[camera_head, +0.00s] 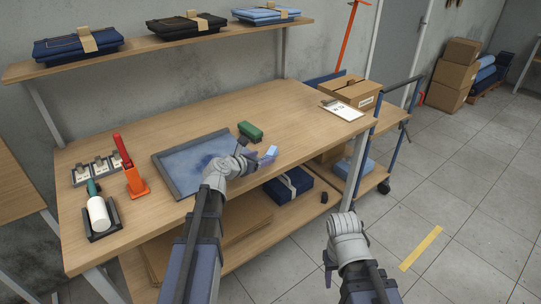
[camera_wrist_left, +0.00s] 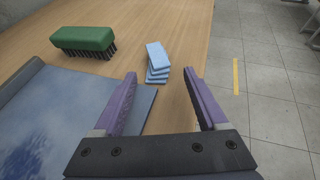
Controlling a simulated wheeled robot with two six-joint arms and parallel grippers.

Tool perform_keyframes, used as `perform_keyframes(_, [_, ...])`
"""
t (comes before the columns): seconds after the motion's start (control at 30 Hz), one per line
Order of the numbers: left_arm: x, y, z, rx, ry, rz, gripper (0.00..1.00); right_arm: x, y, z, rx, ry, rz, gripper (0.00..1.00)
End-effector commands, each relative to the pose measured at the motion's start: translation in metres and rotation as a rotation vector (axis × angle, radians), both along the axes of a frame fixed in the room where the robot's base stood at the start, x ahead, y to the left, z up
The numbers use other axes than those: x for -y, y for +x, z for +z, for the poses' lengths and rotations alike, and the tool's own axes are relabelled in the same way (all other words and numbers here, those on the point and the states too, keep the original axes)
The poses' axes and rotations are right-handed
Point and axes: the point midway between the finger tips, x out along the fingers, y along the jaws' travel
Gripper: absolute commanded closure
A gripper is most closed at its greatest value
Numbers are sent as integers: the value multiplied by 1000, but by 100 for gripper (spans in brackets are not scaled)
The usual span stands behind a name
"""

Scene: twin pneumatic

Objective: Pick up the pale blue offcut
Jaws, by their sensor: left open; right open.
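The pale blue offcut (camera_wrist_left: 157,53) is the top piece of a small, slightly fanned stack of pale blue pieces on the wooden bench in the left wrist view. In the head view the pale blue (camera_head: 271,152) shows just past my left gripper (camera_head: 264,156). In the wrist view my left gripper (camera_wrist_left: 162,78) is open, its two purple fingers spread, with the stack ahead of the gap between the tips. Nothing is between the fingers. My right gripper (camera_head: 328,268) is low in front of the bench, apart from everything; its fingers are hard to make out.
A green brush (camera_wrist_left: 84,40) stands left of the stack. A grey-rimmed blue tray (camera_head: 166,175) lies beside the left arm. The bench edge is close to the stack, with open floor beyond.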

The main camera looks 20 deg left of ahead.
Motion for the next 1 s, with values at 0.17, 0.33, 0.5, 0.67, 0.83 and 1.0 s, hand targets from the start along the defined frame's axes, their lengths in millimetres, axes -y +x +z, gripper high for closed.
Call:
perform_keyframes(0.17, [3, 29, -12, 0, 1, -2, 25, 0, 0, -11, 0, 0, 0, 50])
perform_keyframes(0.33, [7, 38, -14, 0, 1, 0, 25, 0, 0, -14, 0, 0, 0, 50])
perform_keyframes(0.5, [7, 37, -13, 0, 1, 0, 26, 0, 0, -13, 0, 0, 0, 50])
perform_keyframes(0.67, [7, 37, -13, 0, 1, 0, 44, 0, 0, -13, 0, 0, 0, 50])
perform_keyframes(0.83, [7, 37, -13, 0, 1, 0, 63, 0, 0, -13, 0, 0, 0, 50])
perform_keyframes(1.0, [7, 37, -13, 0, 1, 0, 82, 0, 0, -13, 0, 0, 0, 50])
